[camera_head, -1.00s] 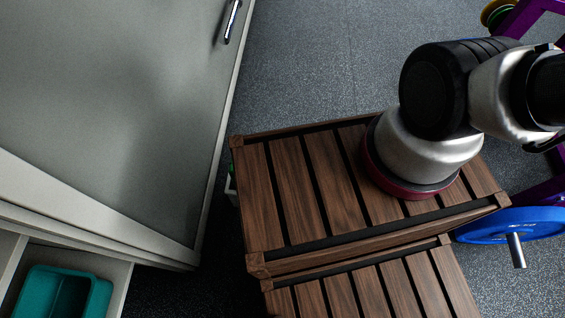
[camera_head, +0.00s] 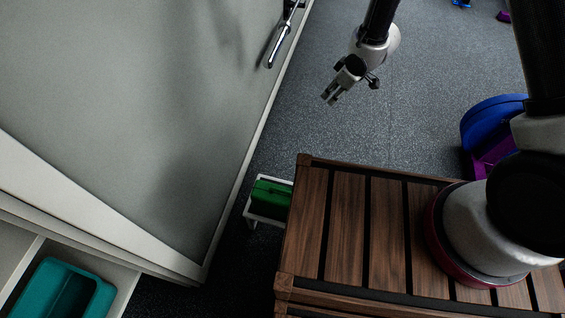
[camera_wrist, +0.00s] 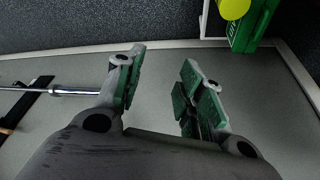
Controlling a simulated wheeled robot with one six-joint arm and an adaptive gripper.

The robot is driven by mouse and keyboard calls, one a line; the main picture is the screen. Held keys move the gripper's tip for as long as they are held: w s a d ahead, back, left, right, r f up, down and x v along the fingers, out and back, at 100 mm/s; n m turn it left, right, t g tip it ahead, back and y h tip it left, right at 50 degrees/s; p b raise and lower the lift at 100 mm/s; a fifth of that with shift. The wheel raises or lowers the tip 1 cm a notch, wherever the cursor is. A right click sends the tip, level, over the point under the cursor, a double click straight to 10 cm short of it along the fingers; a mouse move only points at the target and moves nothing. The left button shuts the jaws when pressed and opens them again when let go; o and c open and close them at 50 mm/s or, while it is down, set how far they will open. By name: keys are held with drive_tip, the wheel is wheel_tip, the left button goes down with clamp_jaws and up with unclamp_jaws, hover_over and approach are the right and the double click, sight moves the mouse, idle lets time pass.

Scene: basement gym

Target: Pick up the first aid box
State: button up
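The green first aid box (camera_head: 271,199) sits on a small white stand (camera_head: 250,216) in the head view, between the grey cabinet door and my slatted wooden base. Part of it is hidden behind my base's edge. In the wrist view a green box (camera_wrist: 247,32) shows at the upper right, cut off by the frame, with a yellow round thing (camera_wrist: 234,7) overlapping it. My gripper (camera_head: 331,97) is up and to the right of the box in the head view, apart from it. In the wrist view my gripper (camera_wrist: 160,82) is open, with nothing between its fingers.
The large grey cabinet door (camera_head: 130,100) with a metal handle (camera_head: 281,42) stands on the left, close to the stand. A teal bin (camera_head: 65,290) sits at the lower left. Blue and purple equipment (camera_head: 490,130) is at the right. Grey floor lies open beyond my base.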

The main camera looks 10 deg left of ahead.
drive_tip(key=s+a+f+n+g+y, duration=0.15)
drive_tip(key=s+a+f, duration=0.35)
drive_tip(key=s+f, duration=0.6)
drive_tip(key=n+g, duration=0.2)
drive_tip(key=g, duration=0.1)
approach(282, 201)
drive_tip(key=shift+y, duration=0.35)
drive_tip(key=a+f, duration=0.1)
drive_tip(key=f, duration=0.1)
drive_tip(key=w+a+f, duration=0.1)
drive_tip(key=a+f, duration=0.1)
drive_tip(key=shift+w+a, duration=0.1)
drive_tip(key=shift+a, duration=0.25)
drive_tip(key=shift+a+f, duration=0.2)
drive_tip(key=shift+f, duration=0.1)
drive_tip(key=shift+c, duration=0.5)
clamp_jaws()
